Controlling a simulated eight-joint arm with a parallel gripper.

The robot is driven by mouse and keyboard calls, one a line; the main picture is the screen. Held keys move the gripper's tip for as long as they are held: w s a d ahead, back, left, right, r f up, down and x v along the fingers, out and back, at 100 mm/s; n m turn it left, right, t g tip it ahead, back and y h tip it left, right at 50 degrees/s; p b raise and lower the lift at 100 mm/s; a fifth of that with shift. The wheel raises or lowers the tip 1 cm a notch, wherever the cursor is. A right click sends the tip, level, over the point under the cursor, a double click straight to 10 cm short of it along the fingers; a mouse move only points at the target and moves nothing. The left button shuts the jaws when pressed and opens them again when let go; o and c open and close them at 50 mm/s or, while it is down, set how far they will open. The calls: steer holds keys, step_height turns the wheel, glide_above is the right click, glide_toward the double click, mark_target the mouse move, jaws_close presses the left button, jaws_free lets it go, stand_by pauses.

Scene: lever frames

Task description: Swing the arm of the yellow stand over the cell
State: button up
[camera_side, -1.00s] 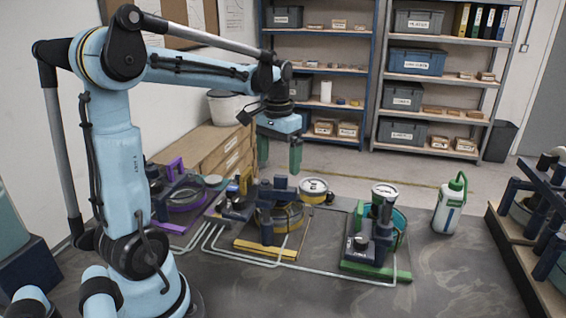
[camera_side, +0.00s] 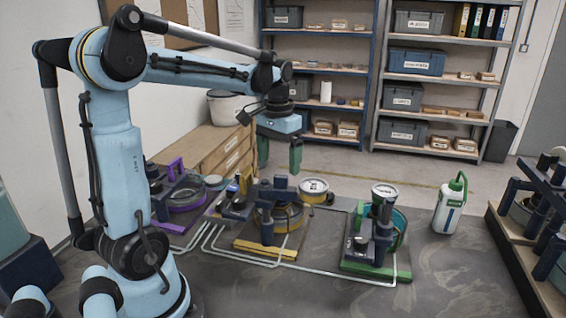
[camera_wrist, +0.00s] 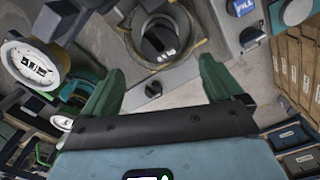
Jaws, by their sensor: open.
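The yellow stand (camera_side: 266,249) is the middle one of three on the bench, with a yellow front strip. Its dark posts and arm (camera_side: 268,205) rise in front of the yellow-rimmed cell (camera_side: 291,217). I cannot tell how far the arm reaches over the cell. My gripper (camera_side: 280,156) is open and empty, with green fingers, above and behind the stand. In the wrist view my gripper (camera_wrist: 158,85) is spread apart below a dark round knob and a yellowish ring (camera_wrist: 192,20), which seem to belong to this stand. Nothing is between the fingers.
A purple-ringed stand (camera_side: 187,198) is at the left, and a green stand (camera_side: 385,272) at the right. A yellow-sided gauge (camera_side: 314,187) is behind. A white-and-green bottle (camera_side: 449,206) stands right. Pale tubes cross the bench; its front right is mostly clear.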

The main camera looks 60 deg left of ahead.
mark_target(281, 176)
steer(key=shift+r, duration=0.1)
steer(key=shift+c, duration=1.2)
steer(key=d+r+m, duration=0.2)
steer(key=r+m, duration=0.1)
steer(key=d+r+m, duration=0.1)
steer(key=r, duration=0.1)
steer(key=shift+s+d+r, duration=0.15)
steer(key=shift+s+d, duration=0.1)
steer(key=shift+s, duration=0.05)
steer(key=c, duration=0.7)
steer(key=s+d+r+m, duration=0.1)
steer(key=d+r+m, duration=0.1)
steer(key=s+d+r+m, duration=0.1)
steer(key=r+m, duration=0.2)
steer(key=s+d+r+m, duration=0.1)
steer(key=d+r+m, duration=0.1)
steer(key=r, duration=0.1)
steer(key=shift+s+d+m, duration=0.3)
steer(key=shift+s+m, duration=0.05)
steer(key=shift+m, duration=0.05)
steer(key=shift+c, duration=0.3)
step_height(281, 176, down, 12)
jaws_close()
